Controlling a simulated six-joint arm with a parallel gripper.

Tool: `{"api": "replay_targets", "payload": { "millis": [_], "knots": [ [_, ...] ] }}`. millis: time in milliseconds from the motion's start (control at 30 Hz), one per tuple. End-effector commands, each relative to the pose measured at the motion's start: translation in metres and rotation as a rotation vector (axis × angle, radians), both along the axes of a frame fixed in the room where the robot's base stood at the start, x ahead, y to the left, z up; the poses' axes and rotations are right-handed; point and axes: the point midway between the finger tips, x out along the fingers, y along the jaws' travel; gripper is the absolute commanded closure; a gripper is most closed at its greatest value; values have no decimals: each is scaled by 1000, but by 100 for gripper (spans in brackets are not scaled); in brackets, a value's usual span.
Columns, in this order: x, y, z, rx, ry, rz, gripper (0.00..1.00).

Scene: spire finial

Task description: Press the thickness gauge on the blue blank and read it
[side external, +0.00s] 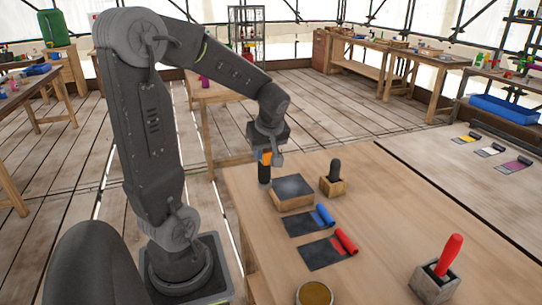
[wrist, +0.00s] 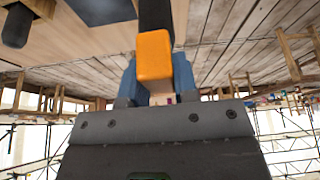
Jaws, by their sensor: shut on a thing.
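My gripper (wrist: 156,85) is shut on an orange and black tool, likely the thickness gauge (wrist: 154,55). In the side view, my gripper (side external: 267,153) holds the gauge (side external: 264,174) upright with its black end down, left of the dark-topped wooden block. Whether its lower end touches the table is unclear. The blue blank (side external: 301,225), a flat dark sheet with a blue roll on its right end, lies on the table in front of the block, apart from the gauge. A similar sheet with a red roll (side external: 324,253) lies nearer the camera. No reading is visible.
The dark-topped block (side external: 292,187) stands close to the gauge. A black-handled tool stands in a wooden holder (side external: 333,187) beside it. A red-handled tool (side external: 449,256) stands in a box at the right; a round tin (side external: 314,294) is at the front. The table's middle right is clear.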

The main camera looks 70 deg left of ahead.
Motion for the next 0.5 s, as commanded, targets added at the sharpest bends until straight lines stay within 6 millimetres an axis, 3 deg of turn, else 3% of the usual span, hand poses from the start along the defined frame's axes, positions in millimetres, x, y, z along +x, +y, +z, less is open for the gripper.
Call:
{"api": "replay_targets", "payload": {
  "millis": [167, 500],
  "knots": [
    [21, -10, -12, -1, 6, 187, 100],
    [68, -49, -49, 0, 10, 736, 100]
  ]
}}
